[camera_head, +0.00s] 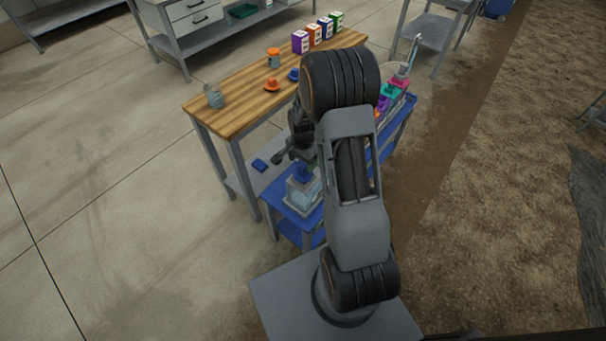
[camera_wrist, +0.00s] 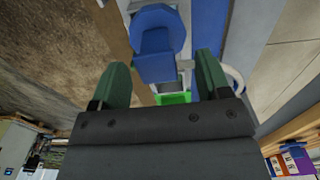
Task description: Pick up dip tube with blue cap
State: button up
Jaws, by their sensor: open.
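A blue cap (camera_wrist: 156,30), which looks like the dip tube's cap, shows in the wrist view just beyond and between my fingertips. In the head view a blue cap (camera_head: 303,173) sits on top of a pale translucent container (camera_head: 303,195) at the near end of the blue skid. My gripper (camera_wrist: 163,78) is open, its two green fingers apart, with nothing held between them. In the head view my gripper (camera_head: 285,155) is dark and partly hidden by my arm, close above the blue cap. The tube below the cap cannot be made out.
The blue skid (camera_head: 283,214) carries several coloured containers farther back, partly hidden by my arm. A wooden-topped table (camera_head: 235,110) beside it holds a grey jar (camera_head: 213,95), an orange cap (camera_head: 272,84) and several coloured boxes. The concrete floor at left is clear.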

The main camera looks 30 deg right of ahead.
aim_at(303, 176)
jog(key=shift+s+f, duration=0.15)
jog(key=shift+f, duration=1.9)
jog(key=shift+c, duration=0.5)
jog(key=shift+d, duration=0.1)
jog(key=c, duration=1)
jog(key=shift+o, duration=0.2)
